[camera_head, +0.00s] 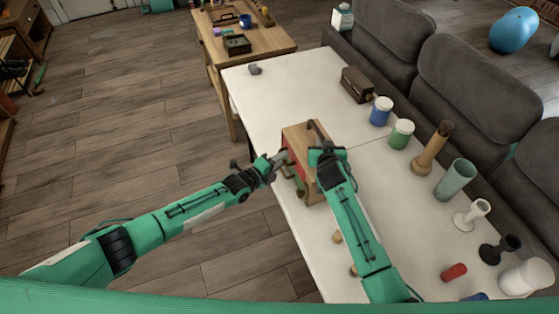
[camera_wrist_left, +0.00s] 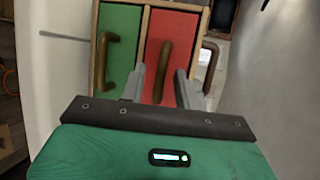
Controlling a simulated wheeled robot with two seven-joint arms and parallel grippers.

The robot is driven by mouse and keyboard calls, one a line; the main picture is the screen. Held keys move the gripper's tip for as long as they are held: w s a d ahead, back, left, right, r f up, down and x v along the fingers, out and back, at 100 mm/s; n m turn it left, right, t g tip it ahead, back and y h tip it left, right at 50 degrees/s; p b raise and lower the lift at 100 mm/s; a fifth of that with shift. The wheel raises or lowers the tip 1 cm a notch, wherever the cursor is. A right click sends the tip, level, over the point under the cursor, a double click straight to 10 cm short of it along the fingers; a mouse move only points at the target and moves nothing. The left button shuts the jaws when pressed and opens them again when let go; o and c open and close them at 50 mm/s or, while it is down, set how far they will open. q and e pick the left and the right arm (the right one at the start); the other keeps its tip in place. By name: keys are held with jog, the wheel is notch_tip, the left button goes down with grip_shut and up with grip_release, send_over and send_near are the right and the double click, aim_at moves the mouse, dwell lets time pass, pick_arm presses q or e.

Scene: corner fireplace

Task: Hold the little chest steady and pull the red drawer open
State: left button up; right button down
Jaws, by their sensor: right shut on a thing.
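The little chest (camera_head: 298,133) is a light wooden box near the white table's left edge. In the left wrist view, its red drawer (camera_wrist_left: 186,28) sits beside a green drawer (camera_wrist_left: 122,28); each has a brown bar handle. My left gripper (camera_head: 281,158) is at the drawer front. In its wrist view, its open fingers (camera_wrist_left: 160,88) stand either side of the red drawer's handle (camera_wrist_left: 165,62), apart from it. My right gripper (camera_head: 320,148) is shut on the chest at its upper right side; its fingertips are mostly hidden.
On the white table (camera_head: 285,92), a dark brown box (camera_head: 357,84), lidded jars (camera_head: 381,111), a wooden bottle (camera_head: 433,146) and a green cup (camera_head: 454,179) stand along the sofa side. The floor to the left is clear.

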pick_arm(q)
grip_shut()
jog(key=s+a, duration=0.3)
jog(key=a, duration=0.4)
jog(key=shift+s+a, duration=0.2)
jog(key=shift+a, duration=0.05)
grip_release()
jog(key=v, duration=1.2)
pick_arm(e)
jog(key=c, duration=1.3)
grip_release()
